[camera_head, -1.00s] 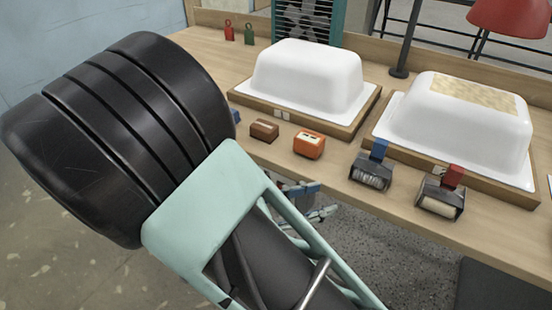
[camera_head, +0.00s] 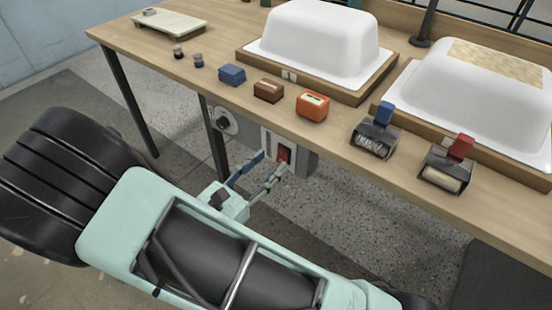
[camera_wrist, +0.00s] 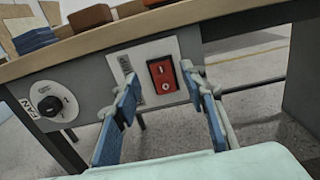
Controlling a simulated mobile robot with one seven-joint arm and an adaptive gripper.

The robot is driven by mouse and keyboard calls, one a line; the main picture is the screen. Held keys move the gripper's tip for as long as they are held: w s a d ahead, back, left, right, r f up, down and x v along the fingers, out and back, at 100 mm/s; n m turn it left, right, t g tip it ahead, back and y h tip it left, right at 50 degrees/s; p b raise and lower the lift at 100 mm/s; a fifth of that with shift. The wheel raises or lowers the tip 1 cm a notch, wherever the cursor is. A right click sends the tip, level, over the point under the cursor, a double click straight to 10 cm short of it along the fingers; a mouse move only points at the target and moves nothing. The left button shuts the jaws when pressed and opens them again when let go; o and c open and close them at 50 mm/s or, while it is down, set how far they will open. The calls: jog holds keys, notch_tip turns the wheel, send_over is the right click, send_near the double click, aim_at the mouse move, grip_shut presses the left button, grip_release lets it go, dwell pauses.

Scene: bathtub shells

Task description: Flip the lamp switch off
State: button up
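A red rocker switch (camera_wrist: 162,75) sits in a pale plate on the grey box under the table's front edge. It also shows in the head view (camera_head: 284,154). A mark shows on its upper half and a round mark on its lower half; I cannot tell which half is pressed in. My gripper (camera_head: 270,166) is close in front of the switch. In the wrist view my gripper (camera_wrist: 161,92) is open and empty, its blue-padded fingers on either side of the switch. I cannot tell if they touch the plate. The lamp's shade is out of view.
A dark dial (camera_wrist: 50,105) is left of the switch. On the table (camera_head: 205,88) stand white tub shells (camera_head: 318,42), an orange box (camera_head: 312,107), a brown box (camera_head: 268,90), a blue box (camera_head: 232,74) and rollers (camera_head: 376,135). The table edge overhangs the switch.

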aim_at(282, 152)
jog(key=shift+b+x, duration=0.3)
jog(key=shift+x, duration=1.6)
grip_shut()
jog(key=shift+s+f+t+h+b, duration=0.15)
jog(key=shift+f+t+h+b, duration=0.15)
jog(key=shift+t+h+b, duration=0.15)
jog(key=shift+s+a+f+t+h, duration=0.15)
jog(key=shift+t+h, duration=0.4)
jog(key=shift+t, duration=0.3)
